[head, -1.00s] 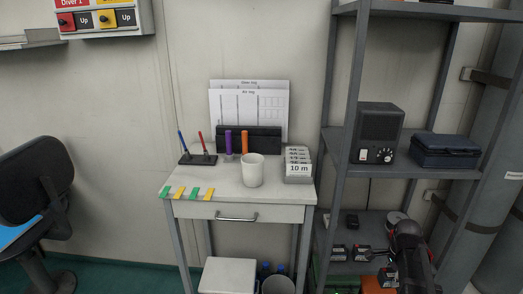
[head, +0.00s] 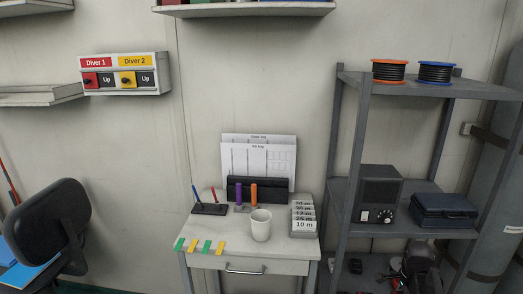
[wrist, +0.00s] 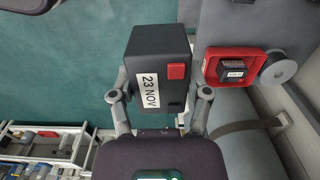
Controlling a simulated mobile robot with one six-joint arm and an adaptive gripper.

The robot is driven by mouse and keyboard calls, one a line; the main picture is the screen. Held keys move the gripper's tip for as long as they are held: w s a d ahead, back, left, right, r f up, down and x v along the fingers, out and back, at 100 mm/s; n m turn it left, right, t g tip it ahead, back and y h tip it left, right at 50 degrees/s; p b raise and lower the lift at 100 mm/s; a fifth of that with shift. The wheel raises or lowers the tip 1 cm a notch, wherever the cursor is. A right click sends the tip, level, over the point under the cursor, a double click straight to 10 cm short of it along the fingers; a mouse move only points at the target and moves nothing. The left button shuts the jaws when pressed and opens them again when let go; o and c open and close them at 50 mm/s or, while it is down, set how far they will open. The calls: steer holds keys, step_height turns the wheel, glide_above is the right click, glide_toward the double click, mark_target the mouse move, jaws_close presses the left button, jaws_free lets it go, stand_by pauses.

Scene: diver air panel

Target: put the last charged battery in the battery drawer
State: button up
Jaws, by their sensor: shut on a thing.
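In the wrist view my gripper (wrist: 163,92) is shut on a black block-shaped battery (wrist: 158,45), with one finger on each side. The battery has a white label reading "23 NOV" and a red square on its face. It is held up clear of the green floor. In the head view a shut drawer (head: 262,265) with a bar handle is under the top of the small grey desk; I cannot tell whether it is the battery drawer. The battery is not clear in the head view.
On the desk (head: 285,250) stand a white mug (head: 261,226), a pen stand (head: 209,208), depth cards (head: 304,222) and coloured tags. A metal shelf rack (head: 350,200) stands to the right, a chair (head: 45,225) to the left. In the wrist view a red tray (wrist: 210,66) holds a small dark block.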

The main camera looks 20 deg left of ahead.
step_height(320, 180, up, 15)
steer(key=p, duration=1.4)
steer(key=shift+s, duration=0.1)
